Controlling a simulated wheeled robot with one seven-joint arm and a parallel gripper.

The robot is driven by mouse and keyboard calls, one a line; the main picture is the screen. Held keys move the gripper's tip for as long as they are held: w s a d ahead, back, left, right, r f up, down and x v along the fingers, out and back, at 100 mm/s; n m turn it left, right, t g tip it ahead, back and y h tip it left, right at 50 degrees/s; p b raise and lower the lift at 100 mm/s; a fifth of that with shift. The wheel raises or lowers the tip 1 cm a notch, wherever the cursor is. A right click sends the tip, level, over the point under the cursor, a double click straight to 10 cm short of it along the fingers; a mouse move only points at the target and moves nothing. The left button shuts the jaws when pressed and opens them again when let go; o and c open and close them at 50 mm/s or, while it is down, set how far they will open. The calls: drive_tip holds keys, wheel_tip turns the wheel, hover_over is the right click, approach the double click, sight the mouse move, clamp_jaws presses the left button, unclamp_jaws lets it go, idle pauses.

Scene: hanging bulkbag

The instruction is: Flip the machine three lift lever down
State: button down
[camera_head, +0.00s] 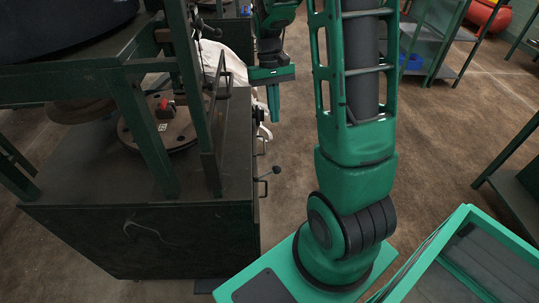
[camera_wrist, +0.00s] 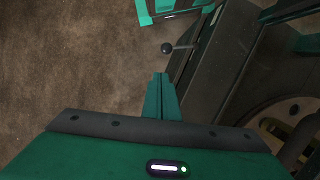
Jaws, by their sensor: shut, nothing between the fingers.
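My gripper (camera_head: 273,112) is shut and empty, with its green fingers pointing down in the aisle beside the dark machine (camera_head: 140,240). In the wrist view the closed fingers (camera_wrist: 161,78) stand in the middle. A lever with a black ball knob (camera_head: 276,170) sticks out from the machine's right side in the head view. Its knob also shows in the wrist view (camera_wrist: 167,48), just beyond the fingertips and apart from them in the picture. Its rod runs right towards the machine. No label shows which machine is number three.
A round plate (camera_head: 165,133) with a red part (camera_head: 165,107) sits on the machine's top among upright posts. A white bag (camera_head: 232,70) lies behind. Brown floor (camera_head: 440,150) is open to the right. A shelf frame (camera_head: 518,185) stands at the right edge.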

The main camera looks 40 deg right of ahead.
sight(268, 174)
drive_tip(key=w+f, duration=0.4)
drive_tip(key=f, duration=0.1)
drive_tip(key=shift+a+n, duration=0.2)
drive_tip(key=shift+n, duration=0.1)
drive_tip(key=s+a+f, duration=0.2)
drive_tip(key=s+f, duration=0.4)
drive_tip(key=f, duration=0.4)
drive_tip(key=shift+s, duration=0.25)
drive_tip(key=shift+f, duration=0.1)
